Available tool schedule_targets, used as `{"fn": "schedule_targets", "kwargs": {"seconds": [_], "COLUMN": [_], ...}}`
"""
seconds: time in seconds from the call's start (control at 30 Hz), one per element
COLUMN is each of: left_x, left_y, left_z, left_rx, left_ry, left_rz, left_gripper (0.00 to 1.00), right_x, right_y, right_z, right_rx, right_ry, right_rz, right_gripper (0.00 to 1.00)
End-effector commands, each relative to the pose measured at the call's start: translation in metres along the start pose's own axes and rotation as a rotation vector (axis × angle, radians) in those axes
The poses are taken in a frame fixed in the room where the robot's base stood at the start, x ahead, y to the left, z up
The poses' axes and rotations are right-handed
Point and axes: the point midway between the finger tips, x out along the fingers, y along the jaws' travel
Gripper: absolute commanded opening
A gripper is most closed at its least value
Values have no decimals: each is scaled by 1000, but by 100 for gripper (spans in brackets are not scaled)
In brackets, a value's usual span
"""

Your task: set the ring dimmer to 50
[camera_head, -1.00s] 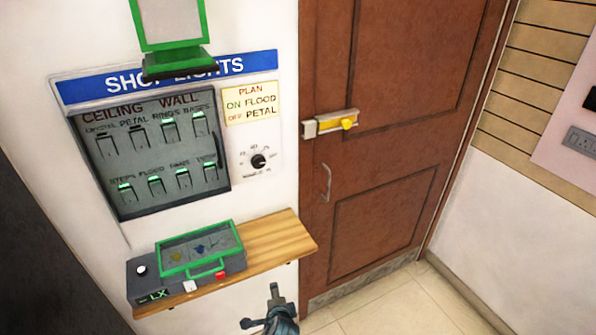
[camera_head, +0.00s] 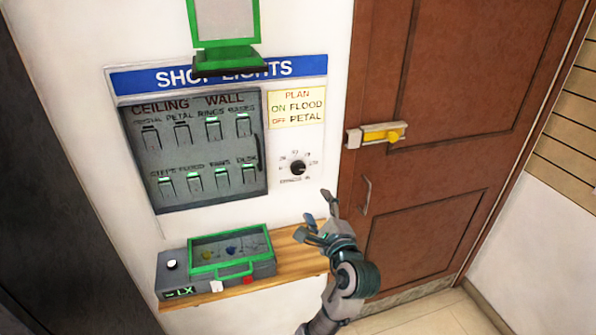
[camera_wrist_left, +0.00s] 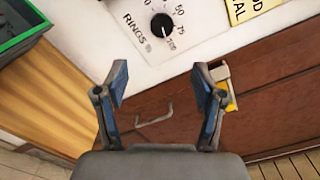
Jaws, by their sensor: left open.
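The ring dimmer is a black round knob (camera_head: 298,167) on a white plate, right of the switch panel and below the PLAN note. It also shows at the top of the left wrist view (camera_wrist_left: 162,25), with a RINGS label and printed numbers including 50 and 75. Its pale pointer mark seems to face the 100 end, though it is small. My left gripper (camera_head: 317,212) is open and empty, below and right of the knob and apart from it. In the left wrist view its fingers (camera_wrist_left: 160,86) stand wide apart below the knob. My right gripper is not in view.
A wooden shelf (camera_head: 300,262) holds a grey box with a green-framed lid (camera_head: 222,262) below the panel. The switch panel (camera_head: 195,150) has several rocker switches. A brown door (camera_head: 430,170) with a yellow-knobbed latch (camera_head: 385,135) and a handle stands to the right.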

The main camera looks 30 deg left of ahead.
Motion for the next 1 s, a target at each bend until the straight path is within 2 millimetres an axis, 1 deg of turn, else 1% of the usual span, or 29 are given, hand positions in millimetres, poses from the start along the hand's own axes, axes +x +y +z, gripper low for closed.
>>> {"fn": "schedule_targets", "kwargs": {"seconds": [0.17, 0.5, 0.63, 0.8, 0.9, 1.0], "left_x": [25, 108, 136, 159, 167, 169], "left_y": [1, 3, 3, 2, 1, 0], "left_z": [-1, -1, -1, -1, -1, -1], "left_rx": [4, 2, 2, 1, 1, 0], "left_ry": [-3, -1, 0, 1, 1, 1], "left_rz": [1, 3, 3, 2, 1, 0], "left_gripper": [69, 69, 69, 69, 69, 69], "right_x": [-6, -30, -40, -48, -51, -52], "right_y": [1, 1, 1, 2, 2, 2], "right_z": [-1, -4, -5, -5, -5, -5], "right_rx": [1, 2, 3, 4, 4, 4], "right_ry": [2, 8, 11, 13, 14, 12], "right_rz": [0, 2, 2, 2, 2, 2], "right_gripper": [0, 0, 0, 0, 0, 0]}}
